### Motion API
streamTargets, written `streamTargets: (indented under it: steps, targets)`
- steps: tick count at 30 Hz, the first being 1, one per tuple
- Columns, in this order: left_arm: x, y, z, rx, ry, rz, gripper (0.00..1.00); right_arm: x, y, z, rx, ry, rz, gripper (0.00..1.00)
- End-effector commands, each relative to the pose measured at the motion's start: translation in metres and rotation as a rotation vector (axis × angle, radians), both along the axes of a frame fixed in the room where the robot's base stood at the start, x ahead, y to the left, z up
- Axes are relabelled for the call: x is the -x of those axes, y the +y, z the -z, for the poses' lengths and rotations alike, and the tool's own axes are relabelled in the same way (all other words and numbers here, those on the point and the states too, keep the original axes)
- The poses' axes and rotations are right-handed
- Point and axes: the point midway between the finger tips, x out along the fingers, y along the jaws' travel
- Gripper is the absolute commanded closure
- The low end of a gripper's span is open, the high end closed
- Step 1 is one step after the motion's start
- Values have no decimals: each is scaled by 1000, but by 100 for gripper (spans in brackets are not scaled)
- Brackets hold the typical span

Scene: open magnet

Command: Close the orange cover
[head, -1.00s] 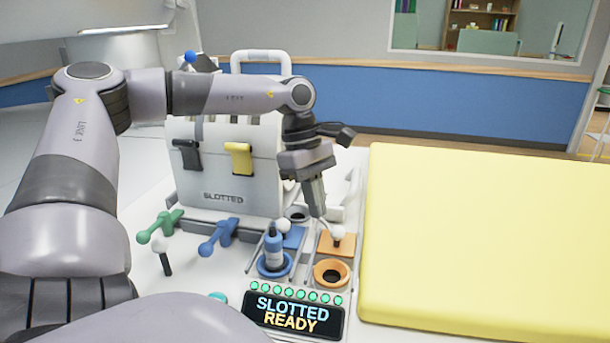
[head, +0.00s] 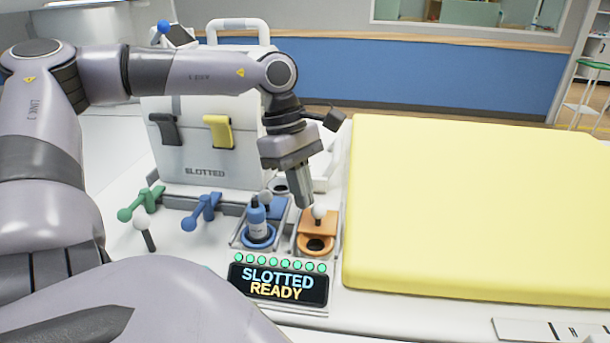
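The orange cover (head: 327,229) is a flat plate with a white ball knob (head: 319,212) on top. It overlaps the rear part of the orange ring (head: 316,251), and the dark hole in the ring still shows at the front. My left gripper (head: 305,204) points down just behind and left of the knob. Its fingers look closed together, and the tips are at or very near the knob; contact is hard to tell. My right gripper is not in view.
A blue bottle (head: 257,220) stands in a blue ring left of the cover, with a blue cover (head: 275,207) behind it. A display (head: 278,285) reads "SLOTTED READY". A large yellow pad (head: 470,210) lies close on the right. Green (head: 140,203) and blue (head: 201,211) levers are left.

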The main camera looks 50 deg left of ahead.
Motion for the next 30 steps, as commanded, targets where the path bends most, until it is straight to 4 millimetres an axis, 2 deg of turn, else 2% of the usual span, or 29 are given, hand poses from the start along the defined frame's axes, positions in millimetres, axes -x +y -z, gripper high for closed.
streamTargets:
  steps: [3, 9, 30]
  targets:
    - [13, -11, 1, 2, 0, 3, 100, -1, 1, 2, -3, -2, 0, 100]
    - [26, -21, 2, -1, 2, 3, 100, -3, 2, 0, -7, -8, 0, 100]
    - [28, -21, 0, -2, 2, 0, 100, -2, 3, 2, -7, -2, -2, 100]
